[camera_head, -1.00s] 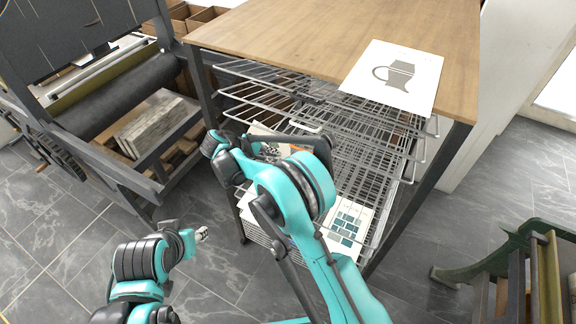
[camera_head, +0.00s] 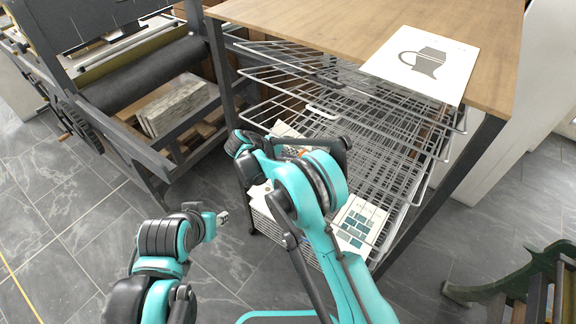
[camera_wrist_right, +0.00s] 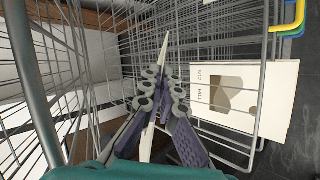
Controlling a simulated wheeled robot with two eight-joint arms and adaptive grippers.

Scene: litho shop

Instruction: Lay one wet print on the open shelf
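A white print with a grey mug picture (camera_head: 424,62) lies on the wooden tabletop, its near edge over the front of the wire rack. The rack's wire shelves (camera_head: 335,95) are stacked under the table, with a pale handle (camera_head: 324,112) at an upper shelf's front. My right arm reaches to the rack's front; its fingers are mostly hidden in the head view. In the right wrist view my right gripper (camera_wrist_right: 164,76) has its fingers close together among the wires. A thin white strip shows between them, whether print edge or wire I cannot tell. My left gripper (camera_head: 223,217) is low over the floor.
A print with blue-green blocks (camera_head: 358,222) lies low in the rack. A print with brown shapes (camera_wrist_right: 238,95) shows at right in the wrist view. A press (camera_head: 125,90) stands at left, a green-framed stand (camera_head: 525,290) at lower right. Open floor (camera_head: 60,215) is at left.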

